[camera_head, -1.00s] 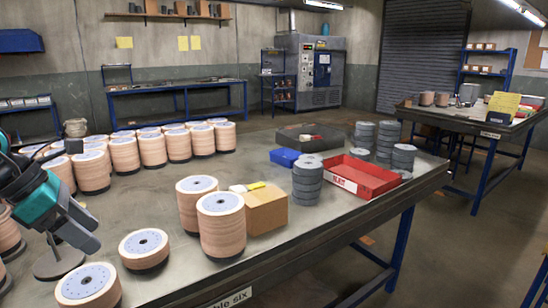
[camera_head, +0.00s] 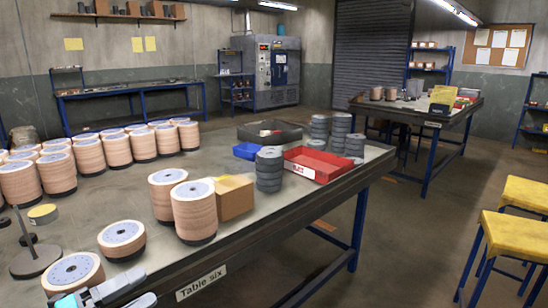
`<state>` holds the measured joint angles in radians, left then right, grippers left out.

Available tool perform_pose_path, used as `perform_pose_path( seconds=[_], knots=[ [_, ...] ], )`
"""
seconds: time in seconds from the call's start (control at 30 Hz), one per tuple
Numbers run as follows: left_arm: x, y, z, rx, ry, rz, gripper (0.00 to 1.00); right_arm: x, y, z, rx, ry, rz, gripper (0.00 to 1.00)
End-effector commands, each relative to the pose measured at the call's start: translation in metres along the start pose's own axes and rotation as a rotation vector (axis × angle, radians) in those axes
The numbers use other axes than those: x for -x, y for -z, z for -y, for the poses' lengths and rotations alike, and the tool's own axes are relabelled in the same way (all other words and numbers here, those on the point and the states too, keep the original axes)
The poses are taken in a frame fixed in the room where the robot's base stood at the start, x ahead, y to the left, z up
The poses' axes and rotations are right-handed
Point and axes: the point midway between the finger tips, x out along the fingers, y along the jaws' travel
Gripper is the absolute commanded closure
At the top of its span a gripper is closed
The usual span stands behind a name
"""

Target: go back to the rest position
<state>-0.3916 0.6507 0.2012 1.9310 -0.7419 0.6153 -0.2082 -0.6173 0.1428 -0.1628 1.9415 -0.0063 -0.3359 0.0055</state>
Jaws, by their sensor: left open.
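My left gripper (camera_head: 118,290) shows only in part at the bottom left edge, open, with nothing visible between its fingers. It is in front of a short stack of flap discs (camera_head: 73,274), and I cannot tell whether it touches them. Another short stack (camera_head: 122,239) and two tall stacks of tan discs (camera_head: 167,195) (camera_head: 195,212) stand on the table beyond it. My right gripper is not in view.
The table (camera_head: 250,235) carries many tan stacks at the back left, a post on a round base (camera_head: 36,262), a cardboard box (camera_head: 234,197), a red tray (camera_head: 319,163), a blue bin (camera_head: 246,151) and grey stacks (camera_head: 269,170). Yellow stools (camera_head: 515,235) stand at the right; the floor between is free.

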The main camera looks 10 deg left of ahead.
Motion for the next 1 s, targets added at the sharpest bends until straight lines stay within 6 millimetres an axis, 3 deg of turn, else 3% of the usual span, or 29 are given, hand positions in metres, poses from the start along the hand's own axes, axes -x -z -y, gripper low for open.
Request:
perform_pose_path(
  seconds=[0.03, 0.17, 0.3, 0.4, 0.53, 1.0],
  knots=[
    [0.001, 0.005, -0.021, 0.185, 0.021, 0.113, 0.37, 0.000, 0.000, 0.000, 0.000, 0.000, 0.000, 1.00],
    [0.011, 0.023, -0.084, 0.658, 0.019, 0.403, 0.37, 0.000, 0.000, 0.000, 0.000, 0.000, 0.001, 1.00],
    [0.025, 0.075, -0.159, 1.146, -0.059, 0.675, 0.37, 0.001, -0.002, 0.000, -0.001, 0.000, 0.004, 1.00],
    [0.031, 0.117, -0.193, 1.393, -0.129, 0.801, 0.37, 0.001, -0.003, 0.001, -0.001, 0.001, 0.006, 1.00],
    [0.034, 0.157, -0.216, 1.583, -0.200, 0.888, 0.37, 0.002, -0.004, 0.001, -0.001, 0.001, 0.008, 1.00],
    [0.034, 0.159, -0.217, 1.592, -0.204, 0.892, 0.37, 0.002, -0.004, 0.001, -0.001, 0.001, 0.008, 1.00]
  ],
)
